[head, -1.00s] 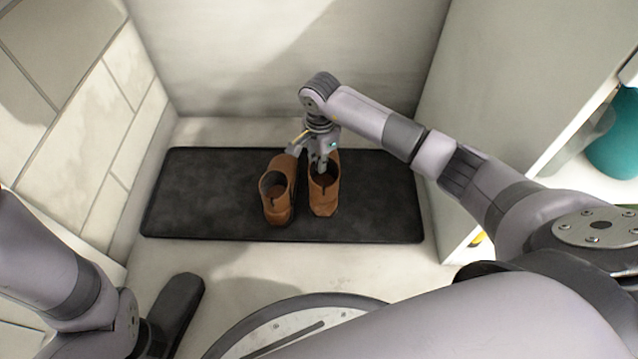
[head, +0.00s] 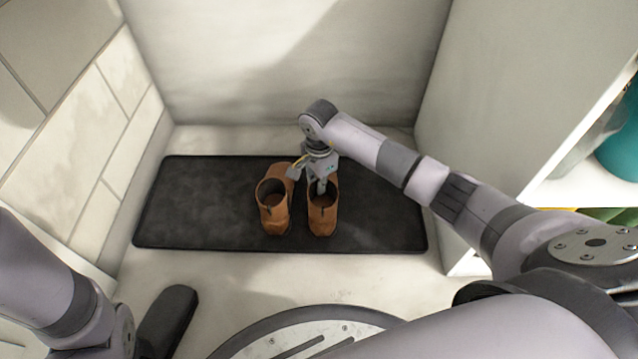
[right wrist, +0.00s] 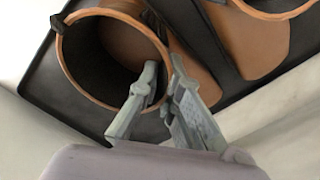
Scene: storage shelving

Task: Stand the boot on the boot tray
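Two brown ankle boots are upright side by side over the black boot tray (head: 190,205) in the head view. The right boot (head: 323,218) is at my right gripper (head: 321,184), which reaches down to its collar from behind. The left boot (head: 273,215) stands alone beside it, with a narrow gap between. In the right wrist view the gripper (right wrist: 163,72) has one finger inside the boot opening and one outside, pinching the collar of the held boot (right wrist: 130,45). Whether its sole touches the tray is hard to tell.
A pale wall (head: 280,60) rises behind the tray and a tiled wall (head: 95,140) stands on the left. A white shelf unit (head: 480,120) with a teal object (head: 618,145) bounds the right. The tray is bare left and right of the boots.

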